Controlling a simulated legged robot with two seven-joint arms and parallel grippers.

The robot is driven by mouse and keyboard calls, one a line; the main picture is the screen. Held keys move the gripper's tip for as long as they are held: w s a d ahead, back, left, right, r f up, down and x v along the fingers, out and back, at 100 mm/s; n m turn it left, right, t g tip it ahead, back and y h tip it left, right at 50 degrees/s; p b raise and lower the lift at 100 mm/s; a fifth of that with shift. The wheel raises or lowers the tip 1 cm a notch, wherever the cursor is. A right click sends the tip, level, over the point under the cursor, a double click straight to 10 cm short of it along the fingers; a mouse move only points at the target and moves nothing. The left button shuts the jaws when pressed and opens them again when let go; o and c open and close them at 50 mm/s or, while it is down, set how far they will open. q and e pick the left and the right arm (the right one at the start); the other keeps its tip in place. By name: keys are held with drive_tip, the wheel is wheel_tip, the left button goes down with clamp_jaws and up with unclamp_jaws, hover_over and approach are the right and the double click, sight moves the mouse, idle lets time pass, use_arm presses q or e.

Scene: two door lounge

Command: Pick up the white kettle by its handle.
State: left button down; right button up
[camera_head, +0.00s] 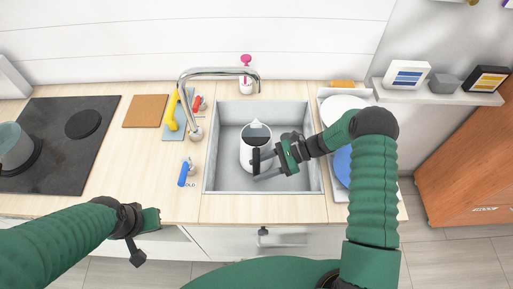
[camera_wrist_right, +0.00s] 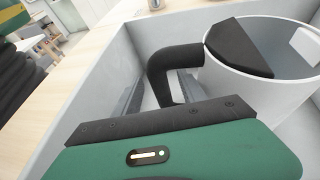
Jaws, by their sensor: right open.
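The white kettle (camera_head: 252,152) stands upright in the sink basin, with a black lid part and a black handle. In the right wrist view the kettle (camera_wrist_right: 265,45) is at the upper right, its black handle (camera_wrist_right: 172,60) curving out to the left and down. My right gripper (camera_head: 263,168) is in the basin at the kettle's handle side. In the wrist view its grey fingers (camera_wrist_right: 160,88) are apart, with the lower handle appearing between them, not clamped. My left gripper (camera_head: 146,232) is over the counter's front edge, away from the kettle; its jaw opening is unclear.
The grey sink (camera_head: 225,186) has walls around the kettle, and the faucet (camera_head: 215,72) arches over its back left. A blue-handled item (camera_head: 184,174) lies left of the sink. Plates (camera_head: 342,106) stand at right. A black cooktop (camera_head: 62,140) is at far left.

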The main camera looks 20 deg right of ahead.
drive_tip(key=shift+w+a+f, duration=0.1)
drive_tip(key=shift+a+f, duration=0.15)
drive_tip(key=shift+a, duration=0.3)
clamp_jaws()
drive_tip(key=shift+r, duration=0.1)
drive_tip(key=shift+r, duration=0.1)
